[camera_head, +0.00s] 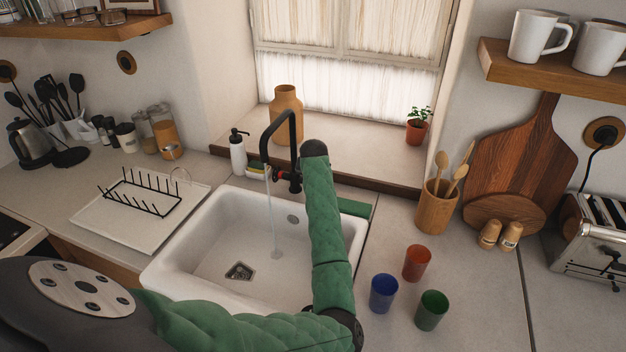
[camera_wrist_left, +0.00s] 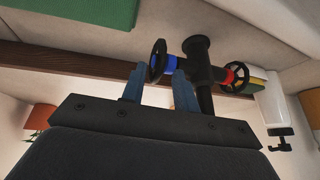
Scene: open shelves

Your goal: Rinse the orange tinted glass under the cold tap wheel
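The orange-red tinted glass (camera_head: 417,262) stands upright on the counter right of the sink, with a blue glass (camera_head: 383,293) and a green glass (camera_head: 431,310). A black tap (camera_head: 279,128) pours a thin stream of water (camera_head: 272,215) into the white sink (camera_head: 210,250). In the left wrist view, the blue-marked black wheel (camera_wrist_left: 157,60) is at my left gripper (camera_wrist_left: 159,73), whose fingers are apart with nothing held; contact with the wheel is unclear. The red-marked wheel (camera_wrist_left: 236,75) is on the other side. In the head view my green left arm hides the fingers and the blue-marked wheel.
A soap bottle (camera_head: 238,152) and a sponge (camera_head: 256,170) are left of the tap. A dish rack (camera_head: 140,195) stands left of the sink. A utensil pot (camera_head: 436,207) and a toaster (camera_head: 592,235) are at right. Counter right of the glasses is clear.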

